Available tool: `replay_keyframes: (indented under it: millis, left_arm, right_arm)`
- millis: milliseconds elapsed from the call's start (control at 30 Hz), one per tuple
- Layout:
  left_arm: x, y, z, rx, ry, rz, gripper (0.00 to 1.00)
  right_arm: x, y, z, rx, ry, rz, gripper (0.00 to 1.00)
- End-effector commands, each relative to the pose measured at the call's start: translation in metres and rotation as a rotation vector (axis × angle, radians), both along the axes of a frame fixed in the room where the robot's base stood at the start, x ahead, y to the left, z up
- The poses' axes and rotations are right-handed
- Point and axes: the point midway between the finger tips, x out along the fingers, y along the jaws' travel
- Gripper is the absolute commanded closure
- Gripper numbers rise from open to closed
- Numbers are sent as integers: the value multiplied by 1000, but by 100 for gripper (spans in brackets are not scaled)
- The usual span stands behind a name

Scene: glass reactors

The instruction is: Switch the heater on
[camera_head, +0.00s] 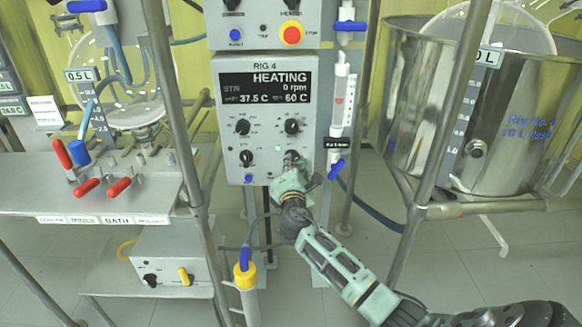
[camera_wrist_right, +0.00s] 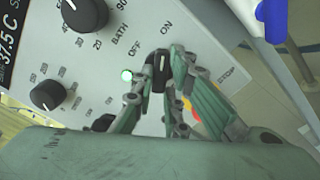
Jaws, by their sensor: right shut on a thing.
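The RIG 4 control panel (camera_head: 266,118) faces me in the head view. Its display (camera_head: 266,87) reads HEATING, 0 rpm, 37.5 C and 60 C. My right gripper (camera_head: 291,168) is at the panel's lower right knob. In the right wrist view my right gripper (camera_wrist_right: 162,62) is shut on this black switch knob (camera_wrist_right: 158,72), one finger on each side. The labels OFF and ON stand just above the knob; the fingers partly cover it, and its exact pointing is hard to read. A green lamp (camera_wrist_right: 127,75) glows beside it. My left gripper is not in view.
Other knobs (camera_head: 243,127) sit close by on the panel. A red stop button (camera_head: 291,34) is on the box above. A blue-handled valve (camera_head: 337,168) hangs right of the panel. Steel posts and a large steel vessel (camera_head: 460,130) stand at right, a shelf with red-handled valves (camera_head: 88,187) at left.

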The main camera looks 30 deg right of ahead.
Motion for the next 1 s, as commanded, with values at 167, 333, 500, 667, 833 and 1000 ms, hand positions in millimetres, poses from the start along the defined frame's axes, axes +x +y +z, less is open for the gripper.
replay_keyframes:
  millis: [167, 333, 500, 667, 833, 1000]
  left_arm:
    - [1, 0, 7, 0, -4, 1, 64]
    - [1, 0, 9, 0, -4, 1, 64]
    - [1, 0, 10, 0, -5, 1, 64]
    - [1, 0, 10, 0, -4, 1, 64]
    - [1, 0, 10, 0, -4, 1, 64]
    - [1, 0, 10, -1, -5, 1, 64]
  right_arm:
    - [0, -2, 1, 38, -27, -3, 100]
    - [0, -2, 2, 52, -34, -3, 100]
    - [0, -2, 2, 54, -36, -3, 100]
    - [0, -2, 2, 54, -36, -3, 100]
    - [0, -1, 2, 54, -35, -3, 73]
    - [0, -1, 1, 53, -34, -2, 68]
